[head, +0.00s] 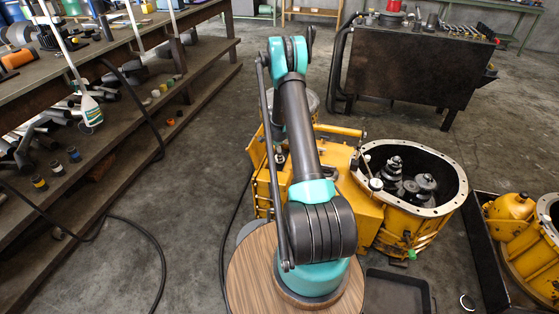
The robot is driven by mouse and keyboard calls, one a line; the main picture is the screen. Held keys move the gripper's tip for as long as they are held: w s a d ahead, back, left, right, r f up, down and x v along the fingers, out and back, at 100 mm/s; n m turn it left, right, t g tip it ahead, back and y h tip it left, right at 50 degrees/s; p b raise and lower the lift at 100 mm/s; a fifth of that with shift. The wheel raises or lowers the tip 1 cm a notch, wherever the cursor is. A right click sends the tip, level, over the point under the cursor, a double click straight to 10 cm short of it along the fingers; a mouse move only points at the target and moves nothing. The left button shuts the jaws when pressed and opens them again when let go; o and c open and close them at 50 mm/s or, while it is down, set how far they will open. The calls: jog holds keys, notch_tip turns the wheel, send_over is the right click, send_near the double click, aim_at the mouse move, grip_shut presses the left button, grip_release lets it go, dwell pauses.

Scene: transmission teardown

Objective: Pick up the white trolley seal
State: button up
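I cannot clearly pick out the white trolley seal. A dark metal trolley (408,70) stands at the back right with small items and tools on its top. A red item with a pale edge (392,9) sits there near the back, too small to tell what it is. My arm rises from the wooden round base at the bottom middle and reaches away over the yellow housing, pointing toward the back. My gripper is not in view.
A yellow transmission housing (385,232) with an open round end holding dark gears stands just beyond my base. More yellow parts (512,207) lie at right by a dark tray. A cluttered workbench (105,40) runs along the left. Cables cross the floor. Clear floor lies at middle left.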

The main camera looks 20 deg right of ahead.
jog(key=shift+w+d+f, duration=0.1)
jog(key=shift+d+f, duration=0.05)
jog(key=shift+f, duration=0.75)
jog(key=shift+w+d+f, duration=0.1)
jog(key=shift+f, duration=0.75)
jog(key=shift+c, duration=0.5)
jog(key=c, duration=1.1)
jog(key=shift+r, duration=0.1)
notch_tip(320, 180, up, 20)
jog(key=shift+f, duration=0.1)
